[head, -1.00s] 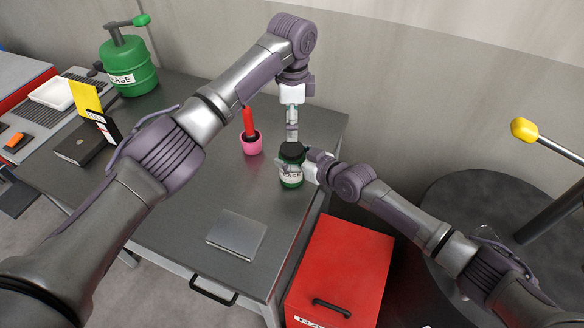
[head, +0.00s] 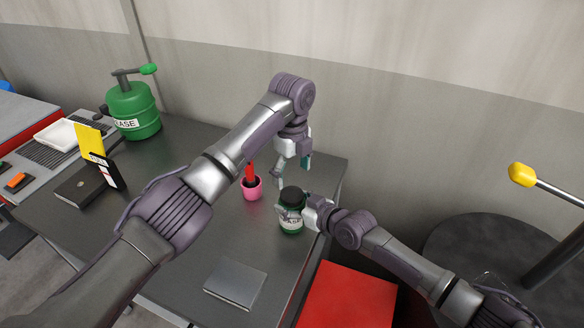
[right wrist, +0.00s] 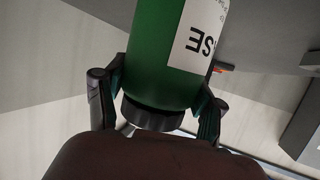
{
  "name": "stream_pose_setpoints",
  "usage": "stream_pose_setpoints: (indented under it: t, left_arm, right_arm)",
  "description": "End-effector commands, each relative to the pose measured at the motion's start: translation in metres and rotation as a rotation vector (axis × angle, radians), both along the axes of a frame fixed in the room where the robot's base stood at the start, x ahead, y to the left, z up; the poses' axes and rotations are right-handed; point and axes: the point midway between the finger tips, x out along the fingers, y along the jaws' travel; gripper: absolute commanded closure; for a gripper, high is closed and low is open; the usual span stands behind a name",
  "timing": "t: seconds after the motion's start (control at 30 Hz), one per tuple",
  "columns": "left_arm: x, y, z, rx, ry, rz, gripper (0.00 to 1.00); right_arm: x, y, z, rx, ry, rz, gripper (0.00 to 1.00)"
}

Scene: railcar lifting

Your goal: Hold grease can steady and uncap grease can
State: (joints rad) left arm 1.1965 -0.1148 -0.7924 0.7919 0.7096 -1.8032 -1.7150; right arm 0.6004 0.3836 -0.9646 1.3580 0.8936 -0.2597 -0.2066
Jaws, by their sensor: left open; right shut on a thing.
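The grease can (head: 291,224), green with a white label and a black cap (head: 292,194), stands upright on the table near its right edge. My right gripper (head: 293,211) comes from the right and is shut on the can. In the right wrist view the can (right wrist: 165,55) sits between the gripper's fingers (right wrist: 155,105), with a black ring-like part at its end. My left gripper (head: 291,178) is open and empty, above and behind the can, apart from the cap.
A pink cup (head: 252,189) with a red object stands left of the can. A grey flat plate (head: 236,283) lies toward the front. A large green grease container (head: 132,110) stands at the back left. A red cabinet (head: 348,300) is beside the table.

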Motion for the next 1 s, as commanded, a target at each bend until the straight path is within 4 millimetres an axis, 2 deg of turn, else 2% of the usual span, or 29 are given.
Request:
stream_pose_setpoints:
  t: [0.2, 0.4, 0.57, 0.8, 1.0]
  left_arm:
    - [-0.001, 0.000, -0.036, 0.002, 0.004, 0.002, 0.18]
    - [-0.001, 0.000, -0.060, 0.002, 0.001, 0.002, 0.18]
    - [-0.001, 0.000, -0.067, 0.001, 0.001, 0.002, 0.18]
    - [0.000, 0.000, -0.068, 0.001, 0.001, 0.002, 0.18]
    - [0.000, 0.000, -0.067, 0.001, 0.001, 0.003, 0.51]
  right_arm:
    - [0.000, 0.000, -0.001, -0.001, 0.001, 0.000, 1.00]
    - [0.000, 0.000, -0.001, -0.001, 0.001, 0.000, 1.00]
    - [0.000, 0.000, -0.001, -0.001, 0.001, 0.000, 1.00]
    - [0.000, 0.000, -0.001, -0.001, 0.001, 0.000, 1.00]
    - [0.000, 0.000, -0.001, -0.001, 0.001, 0.000, 1.00]
